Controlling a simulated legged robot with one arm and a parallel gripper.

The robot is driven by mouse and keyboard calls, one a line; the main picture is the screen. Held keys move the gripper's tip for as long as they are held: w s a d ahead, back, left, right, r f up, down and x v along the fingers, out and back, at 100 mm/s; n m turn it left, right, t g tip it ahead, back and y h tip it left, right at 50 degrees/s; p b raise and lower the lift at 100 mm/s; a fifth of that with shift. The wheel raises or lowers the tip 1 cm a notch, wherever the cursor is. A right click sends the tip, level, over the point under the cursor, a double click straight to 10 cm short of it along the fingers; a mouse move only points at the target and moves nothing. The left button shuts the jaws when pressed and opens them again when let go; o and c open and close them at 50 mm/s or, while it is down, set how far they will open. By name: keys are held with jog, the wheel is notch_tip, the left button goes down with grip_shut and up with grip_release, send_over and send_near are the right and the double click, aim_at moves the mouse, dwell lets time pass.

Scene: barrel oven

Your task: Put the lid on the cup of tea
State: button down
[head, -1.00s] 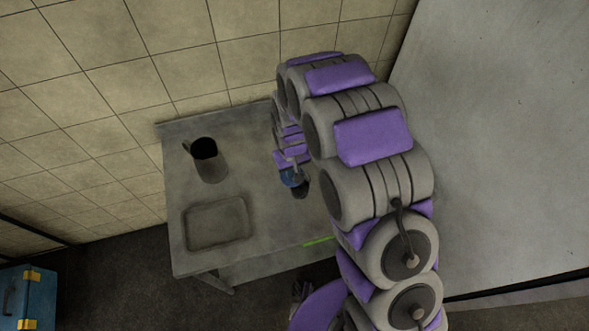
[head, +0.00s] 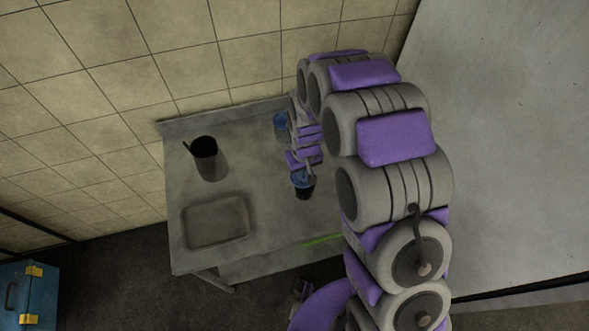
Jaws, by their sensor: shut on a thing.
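The cup (head: 304,192) is small and dark and stands on the right part of the grey table. The lid (head: 299,179) is a small blue disc at the top of the cup. My gripper (head: 302,171) points down from behind my arm and is shut on the lid. The lid appears over the cup's mouth. I cannot tell if it touches the rim all around or is slightly tilted. The fingertips are small and partly hidden by my arm's end.
A dark mug (head: 205,150) with a handle stands at the table's back left. A shallow grey tray (head: 215,203) lies in front of it. A blue object (head: 280,124) stands near the back edge, beside my arm. A green strip (head: 322,239) marks the table's front edge.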

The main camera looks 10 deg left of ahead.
jog(key=d, duration=0.3)
jog(key=shift+r, duration=0.3)
jog(key=shift+a+f, duration=0.15)
jog(key=shift+a, duration=0.65)
jog(key=shift+a+f, duration=0.1)
jog(key=shift+a, duration=0.65)
jog(key=shift+d+r, duration=0.15)
jog(key=shift+d, duration=0.75)
jog(key=shift+d+r, duration=0.15)
jog(key=shift+d, duration=0.75)
jog(key=shift+a+f, duration=0.2)
jog(key=shift+a, duration=0.75)
jog(key=shift+a+f, duration=0.15)
jog(key=shift+a, duration=0.75)
jog(key=shift+s+d+r, duration=0.1)
jog(key=shift+d+r, duration=0.05)
jog(key=shift+d, duration=0.95)
jog(key=shift+a+f, duration=0.25)
jog(key=shift+a, duration=0.7)
jog(key=shift+a+f, duration=0.2)
jog(key=shift+a, duration=0.7)
jog(key=shift+d+r, duration=0.15)
jog(key=shift+d, duration=0.95)
jog(key=shift+a, duration=0.1)
jog(key=shift+d+r, duration=0.1)
jog(key=shift+d, duration=0.6)
